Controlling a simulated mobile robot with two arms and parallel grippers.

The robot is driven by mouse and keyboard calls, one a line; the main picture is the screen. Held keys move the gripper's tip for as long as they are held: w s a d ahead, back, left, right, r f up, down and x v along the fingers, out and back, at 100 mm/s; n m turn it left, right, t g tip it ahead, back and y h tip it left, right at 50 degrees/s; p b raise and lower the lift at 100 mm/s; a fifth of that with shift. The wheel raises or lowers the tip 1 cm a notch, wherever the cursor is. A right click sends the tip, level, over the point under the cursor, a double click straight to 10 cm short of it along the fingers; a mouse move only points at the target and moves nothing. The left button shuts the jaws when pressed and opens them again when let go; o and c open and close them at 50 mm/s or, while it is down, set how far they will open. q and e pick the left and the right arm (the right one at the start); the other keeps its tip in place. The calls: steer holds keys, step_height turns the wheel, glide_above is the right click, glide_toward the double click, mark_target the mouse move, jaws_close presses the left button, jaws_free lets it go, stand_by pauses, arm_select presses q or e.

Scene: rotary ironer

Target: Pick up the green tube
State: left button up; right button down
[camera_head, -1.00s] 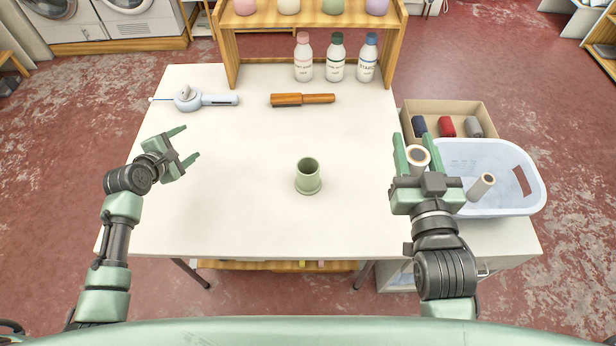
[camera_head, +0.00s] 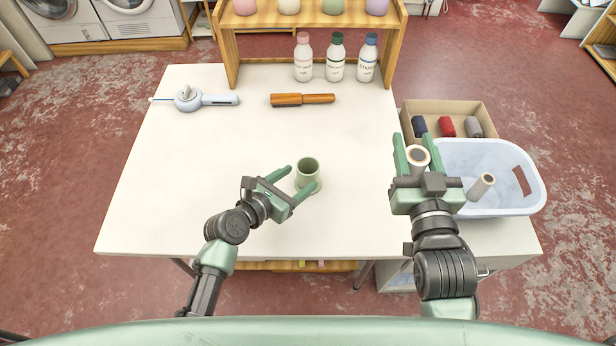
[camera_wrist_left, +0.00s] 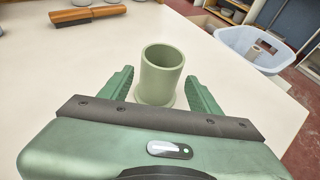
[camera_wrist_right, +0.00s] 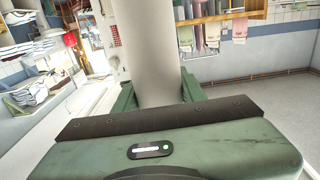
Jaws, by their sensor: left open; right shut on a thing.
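The green tube (camera_head: 307,172) stands upright on the white table, a hollow cylinder with a wider foot. It also shows in the left wrist view (camera_wrist_left: 162,75). My left gripper (camera_head: 304,177) is open, with one finger on each side of the tube. I cannot tell whether the fingers touch it. My right gripper (camera_head: 417,148) is shut on a pale grey tube (camera_head: 418,158), held at the table's right edge near the basket. The grey tube fills the middle of the right wrist view (camera_wrist_right: 148,50).
A wooden-handled brush (camera_head: 303,99) and a light blue tool (camera_head: 190,99) lie farther back on the table (camera_head: 200,150). Several bottles stand before a wooden shelf (camera_head: 232,60). At right are a cardboard box (camera_head: 440,108) and a pale blue basket (camera_head: 500,205) with another tube (camera_head: 481,186).

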mark_target(314, 168)
arm_select(q)
steer(key=x, duration=0.8)
steer(key=shift+f, duration=0.3)
steer(key=shift+s, duration=0.1)
steer(key=c, duration=1.1)
steer(key=shift+r, duration=0.1)
steer(key=shift+r, duration=0.3)
steer(key=r, duration=0.2)
steer(key=shift+s+a+r, duration=0.25)
steer(key=shift+s+r, duration=0.05)
steer(key=shift+r, duration=0.05)
steer(key=s+a, duration=0.3)
steer(key=s, duration=0.1)
steer(key=s+a, duration=0.4)
steer(key=s, duration=0.1)
steer(key=s+a, duration=0.3)
steer(key=s, duration=0.1)
steer(key=shift+s+a, duration=0.25)
steer(key=shift+s, duration=0.1)
